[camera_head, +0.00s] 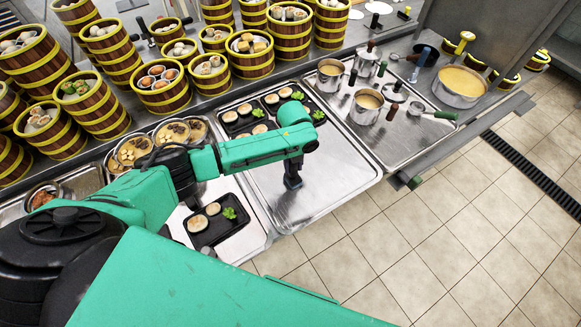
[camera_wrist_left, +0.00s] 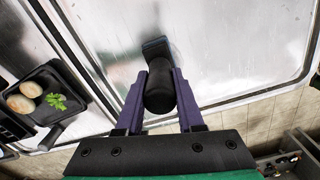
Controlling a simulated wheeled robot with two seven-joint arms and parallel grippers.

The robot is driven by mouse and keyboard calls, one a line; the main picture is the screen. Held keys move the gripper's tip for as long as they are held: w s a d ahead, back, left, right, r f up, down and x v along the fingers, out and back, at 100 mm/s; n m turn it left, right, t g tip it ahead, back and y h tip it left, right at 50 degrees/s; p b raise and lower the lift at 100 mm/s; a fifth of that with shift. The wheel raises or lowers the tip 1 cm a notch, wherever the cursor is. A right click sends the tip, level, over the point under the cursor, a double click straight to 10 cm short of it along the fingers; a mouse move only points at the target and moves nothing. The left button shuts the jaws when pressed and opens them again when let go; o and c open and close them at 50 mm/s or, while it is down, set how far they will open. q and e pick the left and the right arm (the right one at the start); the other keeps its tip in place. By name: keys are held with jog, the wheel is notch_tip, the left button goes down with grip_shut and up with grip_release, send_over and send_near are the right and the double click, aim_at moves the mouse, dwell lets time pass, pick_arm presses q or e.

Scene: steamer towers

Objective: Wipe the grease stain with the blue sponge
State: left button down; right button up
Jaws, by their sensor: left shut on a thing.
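My left gripper (camera_head: 293,167) points down over the bare steel tray (camera_head: 335,172) in the middle of the head view. In the left wrist view its purple fingers (camera_wrist_left: 159,88) are shut on a rounded black grip with a dark blue block at its far end, which looks like the blue sponge (camera_wrist_left: 155,46). The sponge is at or just above the tray surface; I cannot tell if it touches. I cannot clearly make out the grease stain; only pale shine and faint streaks show on the steel. My right gripper is not in view.
Black trays with food rolls stand beside the bare area, one at the near left (camera_head: 218,222) and others behind. Several wooden steamers (camera_head: 290,35) line the back. Pots (camera_head: 366,106) stand on the right tray. The steel tray's front edge drops to the tiled floor (camera_head: 440,235).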

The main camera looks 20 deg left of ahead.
pick_arm(q)
jog(key=shift+w+d+f+b, duration=0.1)
jog(key=shift+w+d+b, duration=0.55)
jog(key=shift+w, duration=0.2)
jog(key=shift+w+d, duration=0.3)
jog(key=shift+w, duration=0.05)
jog(key=shift+r, duration=0.3)
jog(key=shift+r+p, duration=0.65)
jog(key=shift+r, duration=0.05)
notch_tip(320, 180, up, 5)
jog(key=p, duration=0.3)
jog(key=shift+s, duration=0.1)
